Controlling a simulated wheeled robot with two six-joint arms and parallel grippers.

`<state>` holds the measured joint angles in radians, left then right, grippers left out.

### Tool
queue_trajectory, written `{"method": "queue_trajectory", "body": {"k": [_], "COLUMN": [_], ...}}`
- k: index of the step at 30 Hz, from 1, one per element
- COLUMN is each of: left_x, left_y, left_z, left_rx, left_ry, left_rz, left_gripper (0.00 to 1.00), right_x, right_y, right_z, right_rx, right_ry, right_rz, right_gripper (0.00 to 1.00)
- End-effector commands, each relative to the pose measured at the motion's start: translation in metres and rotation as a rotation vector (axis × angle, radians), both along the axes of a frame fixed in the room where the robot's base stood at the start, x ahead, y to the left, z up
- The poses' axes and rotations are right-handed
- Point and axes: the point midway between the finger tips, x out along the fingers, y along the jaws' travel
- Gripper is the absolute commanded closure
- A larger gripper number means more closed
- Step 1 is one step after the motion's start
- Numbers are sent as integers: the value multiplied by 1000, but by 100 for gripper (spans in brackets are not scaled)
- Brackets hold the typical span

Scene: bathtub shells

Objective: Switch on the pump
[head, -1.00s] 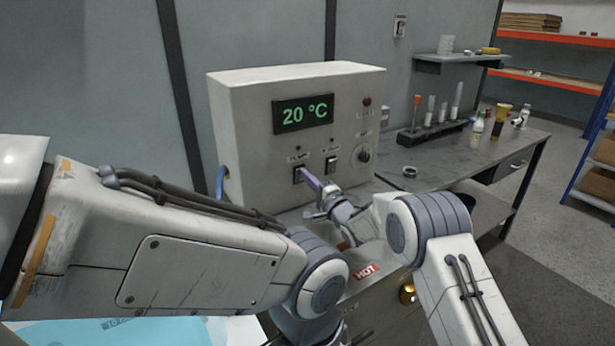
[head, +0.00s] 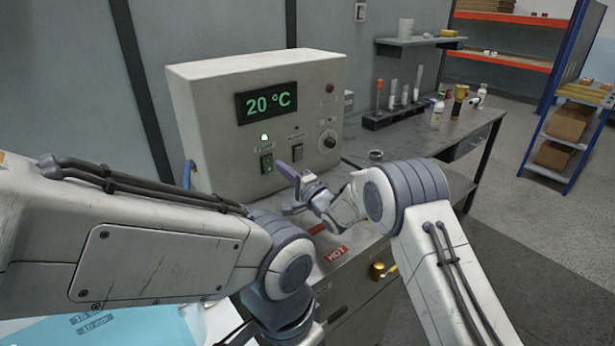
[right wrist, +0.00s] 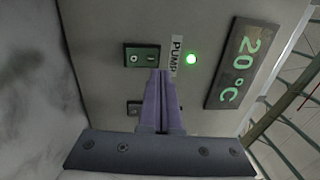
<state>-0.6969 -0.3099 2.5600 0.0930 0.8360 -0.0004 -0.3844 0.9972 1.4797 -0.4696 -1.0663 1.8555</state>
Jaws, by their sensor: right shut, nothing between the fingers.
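The grey control box (head: 222,105) stands on the bench with a green 20 °C display (head: 266,103). Its pump switch (head: 266,163) is a dark rocker with a green tint, and the lamp (head: 264,138) above it glows green. In the right wrist view the switch (right wrist: 142,55), the PUMP label (right wrist: 176,55) and the lit lamp (right wrist: 191,59) show clearly. My right gripper (head: 282,166) is shut and empty, its purple fingertips just right of the switch in the head view, seemingly off it. My left gripper is out of view.
A second switch (head: 297,152) and a knob (head: 329,139) sit right of the pump switch. A tube rack (head: 392,120) and bottles stand on the bench at right.

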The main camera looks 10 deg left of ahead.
Motion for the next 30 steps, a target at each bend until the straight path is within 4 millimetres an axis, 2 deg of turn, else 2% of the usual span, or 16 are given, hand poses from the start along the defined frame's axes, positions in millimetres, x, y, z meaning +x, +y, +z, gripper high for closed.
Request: {"method": "queue_trajectory", "body": {"k": [9, 13, 19, 30], "left_x": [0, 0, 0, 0], "left_y": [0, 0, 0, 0], "left_z": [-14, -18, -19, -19], "left_rx": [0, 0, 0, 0], "left_ry": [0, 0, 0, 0], "left_rz": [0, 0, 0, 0], "left_gripper": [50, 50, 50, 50], "right_x": [-43, -57, -68, -69], "right_y": [-48, -61, -71, -71], "right_z": [8, 11, 13, 15], "right_rx": [0, 0, 0, -3], "right_ry": [0, -2, -1, -2], "right_rz": [-5, -5, -2, -3], "right_gripper": [100, 100, 100, 100]}}
